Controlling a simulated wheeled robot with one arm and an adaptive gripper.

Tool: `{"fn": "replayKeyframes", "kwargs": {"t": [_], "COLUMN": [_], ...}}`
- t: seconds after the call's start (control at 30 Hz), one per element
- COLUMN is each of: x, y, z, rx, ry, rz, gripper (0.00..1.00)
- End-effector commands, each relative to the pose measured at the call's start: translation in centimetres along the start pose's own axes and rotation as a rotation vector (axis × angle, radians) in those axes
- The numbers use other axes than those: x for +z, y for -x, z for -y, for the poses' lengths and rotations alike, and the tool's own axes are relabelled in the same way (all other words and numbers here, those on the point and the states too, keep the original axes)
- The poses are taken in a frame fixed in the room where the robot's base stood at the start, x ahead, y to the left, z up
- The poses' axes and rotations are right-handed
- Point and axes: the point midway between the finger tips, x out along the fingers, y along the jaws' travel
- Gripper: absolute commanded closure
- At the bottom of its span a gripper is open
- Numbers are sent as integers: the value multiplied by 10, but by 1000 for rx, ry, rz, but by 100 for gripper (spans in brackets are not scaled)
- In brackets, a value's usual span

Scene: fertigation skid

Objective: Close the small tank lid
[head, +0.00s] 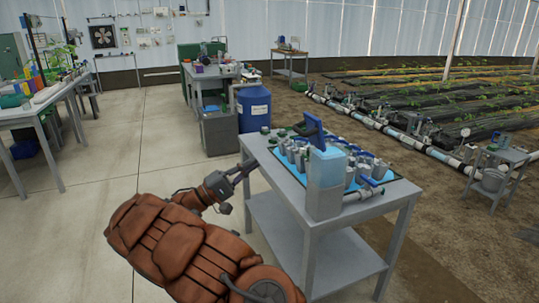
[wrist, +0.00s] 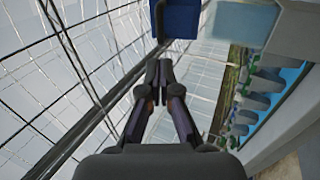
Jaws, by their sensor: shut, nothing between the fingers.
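The small tank (head: 325,185) stands on the near side of the grey metal table, a grey box with a light blue upper part. Its blue lid (head: 312,131) is open, standing steeply up above the tank's top. My gripper (head: 246,168) is shut and empty, left of the tank near the table's left edge, and lower than the lid in the head picture. In the wrist view the closed fingertips (wrist: 160,72) point toward the lid (wrist: 182,18), with a visible gap. The tank's light blue part (wrist: 242,24) shows right of the lid there.
Several grey fittings with blue handles (head: 352,160) stand on a blue mat behind the tank. A blue barrel (head: 254,110) and a grey box (head: 218,132) stand beyond the table. The floor to the left is clear.

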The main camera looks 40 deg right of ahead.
Motion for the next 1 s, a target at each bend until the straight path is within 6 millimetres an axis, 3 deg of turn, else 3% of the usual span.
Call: {"fn": "replayKeyframes", "kwargs": {"t": [0.6,0.8,1.0], "x": [2,1,1], "y": [-103,-125,-132], "z": [-2,0,0], "rx": [-1,-2,-2], "ry": [2,3,3], "rz": [5,2,1], "gripper": [100,100,100]}}
